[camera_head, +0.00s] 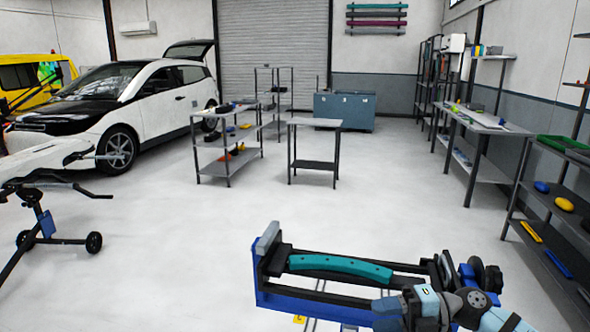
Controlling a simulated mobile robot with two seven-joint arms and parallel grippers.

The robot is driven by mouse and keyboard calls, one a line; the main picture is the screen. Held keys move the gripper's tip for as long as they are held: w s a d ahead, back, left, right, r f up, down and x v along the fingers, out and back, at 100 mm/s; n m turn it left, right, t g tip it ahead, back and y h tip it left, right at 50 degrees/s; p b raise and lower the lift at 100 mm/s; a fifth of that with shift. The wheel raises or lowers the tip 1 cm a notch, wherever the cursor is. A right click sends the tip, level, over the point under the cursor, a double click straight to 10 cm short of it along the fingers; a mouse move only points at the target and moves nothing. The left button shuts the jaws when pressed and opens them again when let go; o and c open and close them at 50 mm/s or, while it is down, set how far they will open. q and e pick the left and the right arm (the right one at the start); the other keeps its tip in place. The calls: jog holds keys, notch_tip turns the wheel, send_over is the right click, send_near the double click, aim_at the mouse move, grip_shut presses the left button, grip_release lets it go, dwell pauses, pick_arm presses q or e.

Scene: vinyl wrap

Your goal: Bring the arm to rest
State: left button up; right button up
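My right arm comes in at the bottom right, with pale blue and dark links. My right gripper (415,300) is at its end, beside a blue and black frame (300,297). I cannot make out its fingers clearly, nor whether they are open or shut. A curved teal piece (340,266) with small dark dots lies along the top of the frame, left of the gripper. I cannot tell whether the gripper touches the frame or the teal piece. My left gripper is not in view.
A white car (130,105) stands at left, behind a wheeled stand (45,225) with a white panel. A shelf cart (228,145) and a small table (315,123) stand mid-room. A workbench (480,120) and shelves (560,195) line the right. The middle floor is clear.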

jog(key=s+d+f+m+t+h, duration=0.1)
jog(key=s+f+m+t+h, duration=0.5)
jog(key=s+f+m, duration=0.65)
jog(key=s+d+f+m+t+h, duration=0.1)
jog(key=s+f+m+t+h, duration=0.5)
jog(key=f+m, duration=1.1)
pick_arm(q)
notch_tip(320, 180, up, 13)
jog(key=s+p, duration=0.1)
jog(key=p, duration=1.6)
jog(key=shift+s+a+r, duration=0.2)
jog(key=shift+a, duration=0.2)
pick_arm(e)
jog(key=s+r+m+g+h, duration=0.1)
jog(key=s+r, duration=0.2)
jog(key=r, duration=1.3)
jog(key=shift+d+g, duration=0.4)
jog(key=shift+d, duration=0.05)
